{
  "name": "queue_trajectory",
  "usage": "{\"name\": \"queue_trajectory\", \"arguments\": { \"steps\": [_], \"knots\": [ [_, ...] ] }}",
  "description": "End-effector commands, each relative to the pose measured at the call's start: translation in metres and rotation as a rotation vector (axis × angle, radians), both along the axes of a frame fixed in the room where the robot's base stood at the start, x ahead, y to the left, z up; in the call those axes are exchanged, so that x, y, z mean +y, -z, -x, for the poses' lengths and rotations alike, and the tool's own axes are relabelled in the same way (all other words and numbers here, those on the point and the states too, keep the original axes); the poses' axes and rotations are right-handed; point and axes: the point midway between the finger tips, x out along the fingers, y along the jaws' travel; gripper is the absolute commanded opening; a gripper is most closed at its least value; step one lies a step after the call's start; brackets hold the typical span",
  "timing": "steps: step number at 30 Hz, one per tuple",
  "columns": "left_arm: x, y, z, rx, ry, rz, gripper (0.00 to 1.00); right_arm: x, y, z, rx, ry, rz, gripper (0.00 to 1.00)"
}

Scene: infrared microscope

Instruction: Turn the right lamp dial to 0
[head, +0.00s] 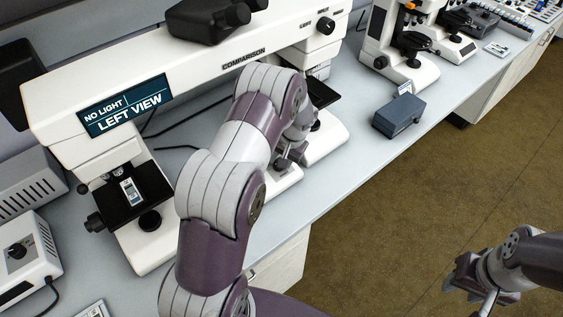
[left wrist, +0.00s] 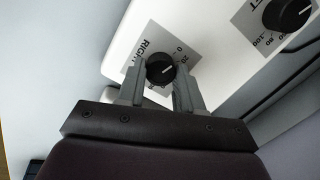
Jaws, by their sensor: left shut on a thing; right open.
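In the left wrist view, the right lamp dial (left wrist: 160,68) is a round black knob with a white mark, on a grey plate lettered RIGHT with a number scale that includes 0 and 20. My left gripper (left wrist: 161,86) has a finger on each side of this knob and is shut on it. The exact number the mark points to is too small to tell. In the head view my left arm hides this dial. My right gripper (head: 469,276) is open and empty, out over the floor at the lower right.
The left lamp dial (left wrist: 288,13) is at the upper right of the left wrist view. The comparison microscope (head: 210,62) has a screen (head: 125,105) reading NO LIGHT, LEFT VIEW. A dark blue box (head: 398,116) lies on the bench to the right. The floor is clear.

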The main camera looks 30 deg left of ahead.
Motion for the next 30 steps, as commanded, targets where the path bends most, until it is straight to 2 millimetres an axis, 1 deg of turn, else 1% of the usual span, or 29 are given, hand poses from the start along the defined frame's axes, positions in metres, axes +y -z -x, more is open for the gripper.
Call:
{"name": "queue_trajectory", "arguments": {
  "steps": [1,9,22,23,24,25,30],
  "knots": [
    [0.0005,-0.0016,-0.0025,-0.012,-0.014,0.001,0.05,0.0000,0.0019,0.0000,0.000,0.000,0.000,0.43],
    [0.0009,-0.0029,-0.0027,-0.027,-0.065,0.006,0.05,0.0000,0.0042,0.0000,0.000,0.000,0.000,0.43],
    [0.0010,-0.0034,-0.0029,-0.029,-0.073,0.007,0.05,0.0000,0.0042,0.0000,0.000,0.000,0.000,0.43],
    [0.0010,-0.0034,-0.0029,-0.029,-0.073,0.007,0.45,0.0000,0.0042,0.0000,0.000,0.000,0.000,0.43],
    [0.0009,-0.0032,-0.0027,-0.028,-0.072,0.007,0.58,0.0000,0.0042,0.0000,0.000,0.000,0.000,0.43],
    [0.0009,-0.0030,-0.0025,-0.027,-0.073,0.007,0.61,0.0000,0.0042,0.0000,0.000,0.000,0.000,0.43],
    [0.0006,-0.0017,-0.0014,-0.024,-0.072,0.007,0.61,0.0000,0.0044,0.0000,0.000,0.000,0.000,0.43]
  ]
}}
